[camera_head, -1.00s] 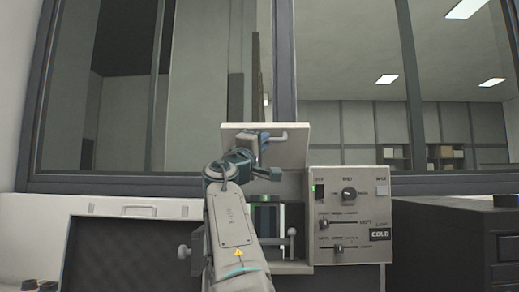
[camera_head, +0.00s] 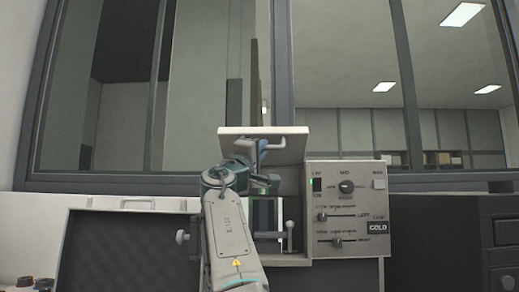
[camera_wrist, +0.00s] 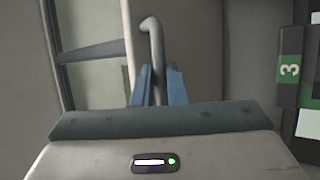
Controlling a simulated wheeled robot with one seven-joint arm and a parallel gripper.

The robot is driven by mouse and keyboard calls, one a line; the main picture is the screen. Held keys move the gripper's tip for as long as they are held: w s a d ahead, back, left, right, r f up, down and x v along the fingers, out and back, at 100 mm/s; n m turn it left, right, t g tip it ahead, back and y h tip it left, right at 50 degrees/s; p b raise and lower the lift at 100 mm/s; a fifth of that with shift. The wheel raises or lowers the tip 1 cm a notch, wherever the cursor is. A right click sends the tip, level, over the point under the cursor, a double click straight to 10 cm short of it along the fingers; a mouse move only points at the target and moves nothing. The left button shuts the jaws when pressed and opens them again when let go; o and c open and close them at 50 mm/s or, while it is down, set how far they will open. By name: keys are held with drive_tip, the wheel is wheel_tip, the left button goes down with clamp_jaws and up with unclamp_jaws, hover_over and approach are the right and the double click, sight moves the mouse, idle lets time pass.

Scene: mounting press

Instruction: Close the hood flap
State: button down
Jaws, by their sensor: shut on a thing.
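The hood flap (camera_head: 285,151) is a pale panel at the top of the press, raised and jutting out, with its front edge facing me in the head view. A grey bent bar handle (camera_head: 288,141) is on its face. My gripper (camera_head: 260,147) is at this handle, partly hidden by my own wrist. In the wrist view, the blue fingers of my gripper (camera_wrist: 156,84) are shut on the handle (camera_wrist: 151,35), whose hooked end sticks out beyond them. The press opening below the flap is partly covered by my arm.
A control panel (camera_head: 350,210) with knobs and sliders stands right of the opening. A lever with a ball end (camera_head: 289,226) stands in front of the opening. An open case with dark foam (camera_head: 120,250) lies left. A dark cabinet (camera_head: 490,230) is at right.

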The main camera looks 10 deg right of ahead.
sight(263, 134)
drive_tip(key=c, duration=1.7)
unclamp_jaws()
drive_tip(key=shift+w+f, duration=0.4)
drive_tip(key=shift+o, duration=1.2)
drive_tip(key=shift+w+d+f, duration=0.15)
drive_tip(key=shift+w, duration=0.25)
drive_tip(key=shift+s+r, duration=0.2)
drive_tip(key=shift+s, duration=0.05)
drive_tip(key=shift+r+p, duration=0.4)
drive_tip(key=shift+r, duration=0.1)
wheel_tip(263, 134, up, 4)
drive_tip(key=p, duration=0.3)
drive_tip(key=shift+s+d+p, duration=0.1)
drive_tip(key=shift+d+p, duration=0.05)
drive_tip(key=shift+p, duration=0.15)
drive_tip(key=s+d+r+p, duration=0.1)
drive_tip(key=s+d+r, duration=0.4)
drive_tip(key=d, duration=0.4)
drive_tip(key=shift+s+d+r, duration=0.15)
drive_tip(key=shift+d+r, duration=0.25)
drive_tip(key=shift+r, duration=0.1)
